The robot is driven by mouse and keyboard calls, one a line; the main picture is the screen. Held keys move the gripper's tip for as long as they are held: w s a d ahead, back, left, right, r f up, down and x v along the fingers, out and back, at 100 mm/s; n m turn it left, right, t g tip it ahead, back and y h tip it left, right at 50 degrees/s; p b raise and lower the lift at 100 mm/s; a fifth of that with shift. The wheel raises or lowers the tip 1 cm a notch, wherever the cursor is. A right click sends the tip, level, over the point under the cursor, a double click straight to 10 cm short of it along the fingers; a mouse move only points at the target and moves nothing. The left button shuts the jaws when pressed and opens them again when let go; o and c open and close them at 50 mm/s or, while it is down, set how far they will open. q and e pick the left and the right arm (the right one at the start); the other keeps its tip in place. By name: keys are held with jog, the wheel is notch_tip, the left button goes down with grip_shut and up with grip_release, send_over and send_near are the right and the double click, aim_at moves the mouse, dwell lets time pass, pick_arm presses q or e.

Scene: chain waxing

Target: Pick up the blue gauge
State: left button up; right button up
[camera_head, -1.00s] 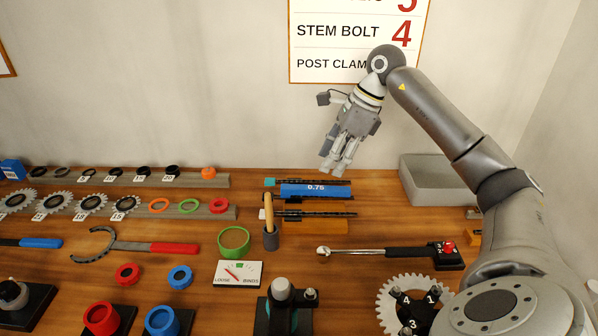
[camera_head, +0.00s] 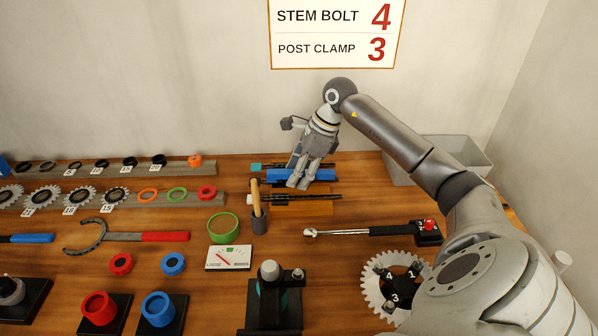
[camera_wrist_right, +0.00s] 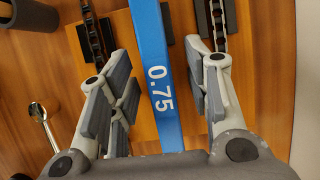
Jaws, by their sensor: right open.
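The blue gauge (camera_head: 281,174), a long flat bar, lies on a wooden block at the back of the bench. In the right wrist view the blue gauge (camera_wrist_right: 150,45) runs between the finger pads and shows "0.75". My right gripper (camera_head: 298,186) points down over the gauge and hides its middle in the head view. In the wrist view the right gripper (camera_wrist_right: 162,100) is open, its fingers on either side of the bar with gaps to both edges. My left gripper is not in view.
A dark chain (camera_head: 315,196) lies just in front of the gauge. A grey bin (camera_head: 465,152) is behind my right arm. A torque wrench (camera_head: 365,231) and a chainring (camera_head: 372,292) lie to the right.

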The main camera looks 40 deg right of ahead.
jog(key=shift+c, duration=0.9)
grip_shut()
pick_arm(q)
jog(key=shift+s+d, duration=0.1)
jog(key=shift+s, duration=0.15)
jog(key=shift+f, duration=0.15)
pick_arm(e)
jog(key=shift+r, duration=0.15)
